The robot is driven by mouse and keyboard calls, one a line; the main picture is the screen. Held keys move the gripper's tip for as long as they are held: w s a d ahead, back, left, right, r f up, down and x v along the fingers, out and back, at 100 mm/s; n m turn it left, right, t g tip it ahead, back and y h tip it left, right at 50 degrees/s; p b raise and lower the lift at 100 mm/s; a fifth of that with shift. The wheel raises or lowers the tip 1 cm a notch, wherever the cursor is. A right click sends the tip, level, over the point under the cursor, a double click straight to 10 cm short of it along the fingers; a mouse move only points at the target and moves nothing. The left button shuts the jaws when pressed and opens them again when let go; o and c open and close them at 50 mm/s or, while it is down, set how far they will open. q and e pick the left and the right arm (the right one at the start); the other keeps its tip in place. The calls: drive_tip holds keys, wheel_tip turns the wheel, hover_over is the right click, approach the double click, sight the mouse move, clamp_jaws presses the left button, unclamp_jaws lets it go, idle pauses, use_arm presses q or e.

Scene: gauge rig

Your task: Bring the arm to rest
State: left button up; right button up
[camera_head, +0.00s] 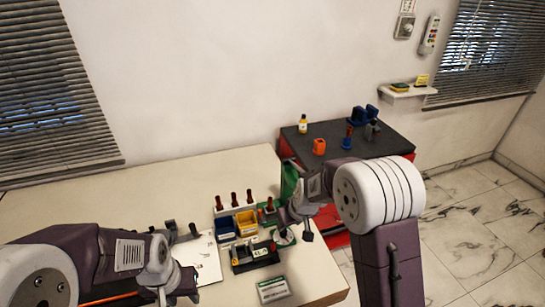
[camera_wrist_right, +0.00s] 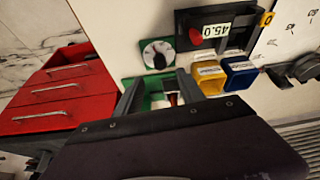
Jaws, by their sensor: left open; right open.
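My right gripper (camera_head: 295,224) hangs above the right part of the table, beside the green panel and round dial (camera_head: 284,238). In the right wrist view its two fingers (camera_wrist_right: 160,95) stand apart, with the green panel (camera_wrist_right: 135,84) behind them. The dial (camera_wrist_right: 158,53) and a dark stand reading 45.0 (camera_wrist_right: 215,29) lie beyond the fingertips. I see nothing held.
A blue bin (camera_head: 226,229) and a yellow bin (camera_head: 246,223) stand before a rack of dark-topped items (camera_head: 234,199). A labelled box (camera_head: 272,290) lies near the front edge. A red cabinet (camera_wrist_right: 65,88) stands beside the table. The table's back left is clear.

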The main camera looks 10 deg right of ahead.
drive_tip(key=s+d+r, duration=0.3)
drive_tip(key=s+r, duration=0.1)
drive_tip(key=r, duration=0.2)
drive_tip(key=s+d+f+m+g, duration=0.1)
drive_tip(key=s, duration=0.7)
drive_tip(key=s+d+f+m+g+h+p, duration=0.1)
drive_tip(key=s+d+f+m+g, duration=0.1)
drive_tip(key=s, duration=0.6)
drive_tip(key=shift+s+f, duration=0.2)
